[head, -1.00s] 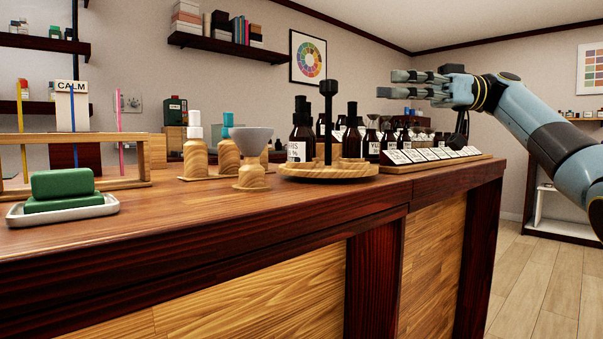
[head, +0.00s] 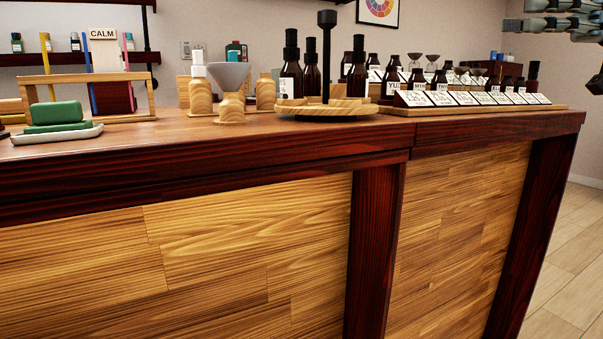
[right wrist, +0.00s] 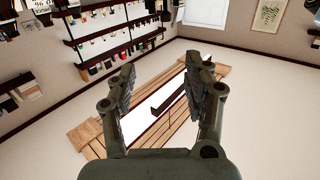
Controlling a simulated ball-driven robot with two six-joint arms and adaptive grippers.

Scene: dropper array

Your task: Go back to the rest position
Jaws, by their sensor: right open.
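My right gripper (head: 552,27) is at the top right corner of the head view, partly cut off by the frame edge. It is raised clear of the counter, in front of the back wall. In the right wrist view the two fingers of my right gripper (right wrist: 160,92) are spread apart with nothing between them. Beyond the fingers are a wood-framed white surface and the pale floor. My left gripper is in neither view.
The wooden counter (head: 240,165) holds green soap bars (head: 57,115) on a white dish (head: 50,137), a round wooden stand (head: 325,113) with dark bottles, and a stepped rack of labelled cards (head: 470,98). Floor (head: 562,270) is clear at the right.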

